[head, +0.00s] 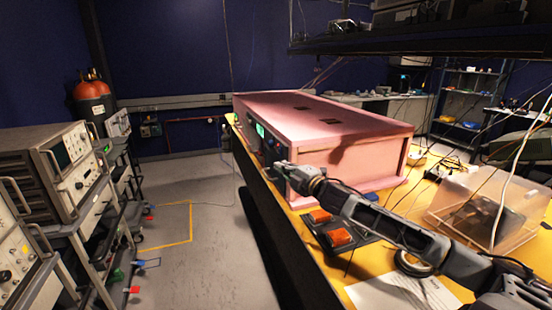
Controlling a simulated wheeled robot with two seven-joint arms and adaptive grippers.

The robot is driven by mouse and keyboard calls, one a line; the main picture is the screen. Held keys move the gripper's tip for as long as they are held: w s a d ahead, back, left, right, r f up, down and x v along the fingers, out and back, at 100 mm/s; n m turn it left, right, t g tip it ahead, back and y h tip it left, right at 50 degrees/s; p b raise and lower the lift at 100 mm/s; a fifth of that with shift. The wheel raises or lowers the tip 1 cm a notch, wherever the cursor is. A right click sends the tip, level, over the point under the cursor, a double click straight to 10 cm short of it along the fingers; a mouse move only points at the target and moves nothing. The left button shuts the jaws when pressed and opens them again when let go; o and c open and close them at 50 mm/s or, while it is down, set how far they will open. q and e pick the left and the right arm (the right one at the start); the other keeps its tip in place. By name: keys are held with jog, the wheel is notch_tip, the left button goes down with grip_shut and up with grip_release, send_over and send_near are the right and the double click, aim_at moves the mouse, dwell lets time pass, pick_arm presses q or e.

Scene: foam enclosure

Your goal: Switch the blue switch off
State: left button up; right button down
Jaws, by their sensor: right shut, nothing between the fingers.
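A long pink foam enclosure (345,150) lies on the yellow bench. Its narrow left side carries a dark control panel with a small lit green display (260,130). My right arm reaches in from the lower right across the near end of the enclosure. My right gripper (279,170) is shut and empty at the enclosure's near left corner, close to the panel side. I cannot tell whether it touches the panel. I cannot make out the blue switch on the panel; the gripper and the steep angle hide part of that side. My left gripper is not in view.
A dark box with two orange blocks (340,237) sits on the bench beneath my right arm. A clear plastic bin (500,205), cables and a paper sheet (405,293) lie to the right. Instrument racks (55,165) stand left; the grey floor between is mostly open.

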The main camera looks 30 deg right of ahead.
aim_at(280, 151)
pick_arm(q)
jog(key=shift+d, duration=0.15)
pick_arm(e)
jog(key=shift+w, duration=0.25)
pick_arm(q)
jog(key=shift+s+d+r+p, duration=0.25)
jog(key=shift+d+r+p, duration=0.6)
jog(key=shift+p, duration=0.1)
pick_arm(e)
jog(key=w+a, duration=0.1)
jog(key=w, duration=0.8)
jog(key=shift+w+r, duration=0.2)
jog(key=shift+r, duration=0.1)
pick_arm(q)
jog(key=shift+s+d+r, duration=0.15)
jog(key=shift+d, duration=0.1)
pick_arm(e)
jog(key=d, duration=0.2)
jog(key=s+d, duration=0.1)
jog(key=d, duration=0.1)
jog(key=shift+f, duration=0.35)
